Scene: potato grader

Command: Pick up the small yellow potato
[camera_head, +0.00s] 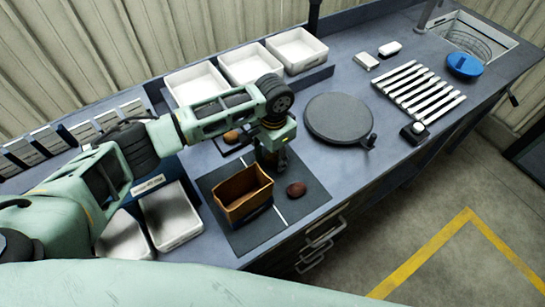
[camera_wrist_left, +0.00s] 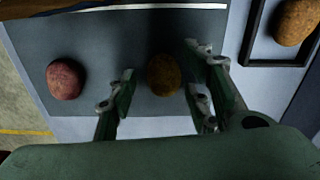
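A small brownish-yellow potato (camera_wrist_left: 163,74) lies on the dark mat (camera_wrist_left: 100,35) in the left wrist view. My left gripper (camera_wrist_left: 160,88) is open, with one finger on each side of this potato and gaps between. In the head view my left gripper (camera_head: 275,165) points down over the mat (camera_head: 300,205) and hides this potato. A reddish potato (camera_wrist_left: 66,79) lies apart on the mat; it also shows in the head view (camera_head: 296,189). A larger brown-yellow potato (camera_wrist_left: 298,22) lies in a dark-framed tray, also seen in the head view (camera_head: 231,136). My right gripper is not in view.
A brown open crate (camera_head: 262,199) stands on the mat beside the gripper. A round dark plate (camera_head: 338,117) is to the right. White bins (camera_head: 255,63) line the back, and more (camera_head: 172,215) stand at the left. A slatted rack (camera_head: 418,90) is farther right.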

